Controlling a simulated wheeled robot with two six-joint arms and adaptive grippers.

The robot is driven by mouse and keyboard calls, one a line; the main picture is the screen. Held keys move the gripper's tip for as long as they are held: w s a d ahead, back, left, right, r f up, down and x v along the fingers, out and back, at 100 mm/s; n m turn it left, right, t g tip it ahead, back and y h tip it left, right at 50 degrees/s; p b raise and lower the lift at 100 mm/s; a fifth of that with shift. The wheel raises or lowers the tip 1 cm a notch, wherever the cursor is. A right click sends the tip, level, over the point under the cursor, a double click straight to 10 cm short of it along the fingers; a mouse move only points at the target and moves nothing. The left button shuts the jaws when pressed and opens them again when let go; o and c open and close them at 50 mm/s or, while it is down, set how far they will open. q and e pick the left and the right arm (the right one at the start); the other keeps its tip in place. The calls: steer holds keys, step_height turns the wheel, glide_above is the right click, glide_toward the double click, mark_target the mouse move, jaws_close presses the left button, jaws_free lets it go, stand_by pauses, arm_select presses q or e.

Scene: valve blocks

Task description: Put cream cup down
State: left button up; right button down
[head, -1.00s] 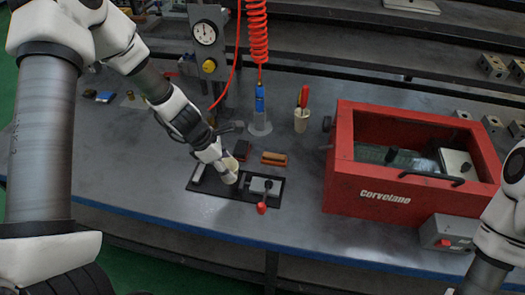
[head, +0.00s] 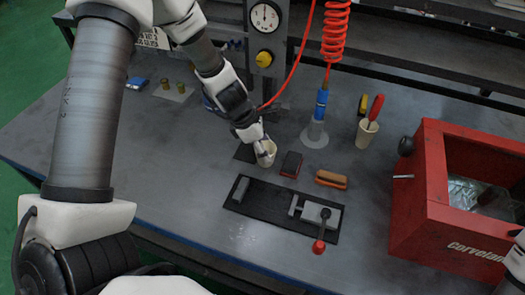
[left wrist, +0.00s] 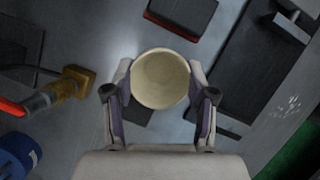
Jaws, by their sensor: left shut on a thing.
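The cream cup (head: 266,156) is upright or nearly so in my left gripper (head: 262,143), behind the black fixture plate (head: 262,200). In the left wrist view the cup (left wrist: 160,80) shows its open, empty-looking mouth between the two fingers of my left gripper (left wrist: 160,95), which are shut on its sides. A dark square pad (head: 243,153) lies on the table just left of the cup and partly under it in the head view. I cannot tell whether the cup's base touches the surface. My right gripper is out of view.
A red-and-black block (head: 291,164) lies close right of the cup, with an orange-brown brush (head: 331,179) beyond. Another cream cup (head: 366,133) holds a red-handled tool. A red box (head: 435,200) stands at right, a gauge post (head: 266,50) behind. Table left of the pad is clear.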

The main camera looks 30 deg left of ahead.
arm_select(q)
steer(key=shift+f, duration=0.15)
steer(key=o, duration=1.1)
steer(key=shift+o, duration=0.2)
